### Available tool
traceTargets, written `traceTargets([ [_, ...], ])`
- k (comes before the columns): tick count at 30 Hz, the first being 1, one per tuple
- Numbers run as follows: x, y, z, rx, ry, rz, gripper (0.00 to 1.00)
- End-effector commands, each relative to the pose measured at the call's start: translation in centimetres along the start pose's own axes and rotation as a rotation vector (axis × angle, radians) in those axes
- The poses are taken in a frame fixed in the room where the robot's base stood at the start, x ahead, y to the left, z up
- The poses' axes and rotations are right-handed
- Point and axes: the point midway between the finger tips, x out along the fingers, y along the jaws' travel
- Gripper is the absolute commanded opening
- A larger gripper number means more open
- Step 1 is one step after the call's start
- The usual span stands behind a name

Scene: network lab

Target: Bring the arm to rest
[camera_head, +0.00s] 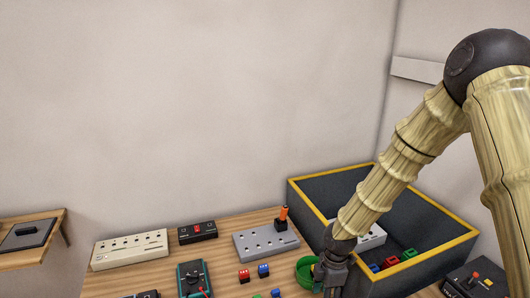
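My arm comes in from the right edge, bends at a dark elbow joint near the top right and slopes down to the left. My gripper (328,278) is low at the bottom of the view, pointing down, between the grey crate and a green bowl (304,269). It overlaps the bowl's right side in the picture. The fingers are small and dark, so I cannot tell whether they are open or shut, or whether they touch the bowl. A small yellow thing shows beside the fingers, partly hidden.
A dark grey crate (427,257) with a yellow rim holds a pale box and several coloured blocks. A beige panel (130,249), black switch box (197,232), grey panel (265,241), teal device (193,277) and small red and blue pieces occupy the wooden table (229,225).

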Motion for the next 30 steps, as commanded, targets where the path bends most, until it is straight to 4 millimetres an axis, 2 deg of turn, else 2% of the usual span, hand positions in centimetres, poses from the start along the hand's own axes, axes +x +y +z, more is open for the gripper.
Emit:
traceTargets([
  [8,6.1,-5.1,-1.7,0.273,0.073,-0.032,0.46],
  [11,9.1,-8.1,-2.5,0.438,0.102,-0.048,0.46],
  [15,13.7,-13.7,-3.2,0.748,0.123,-0.071,0.46],
  [21,18.6,-21.9,-2.8,1.201,0.094,-0.066,0.46],
  [24,20.1,-25.9,-2.0,1.408,0.059,-0.042,0.46],
  [27,20.9,-29.1,-1.1,1.574,0.024,-0.005,0.46],
  [30,21.2,-31.4,-0.2,1.691,-0.006,0.032,0.46],
])
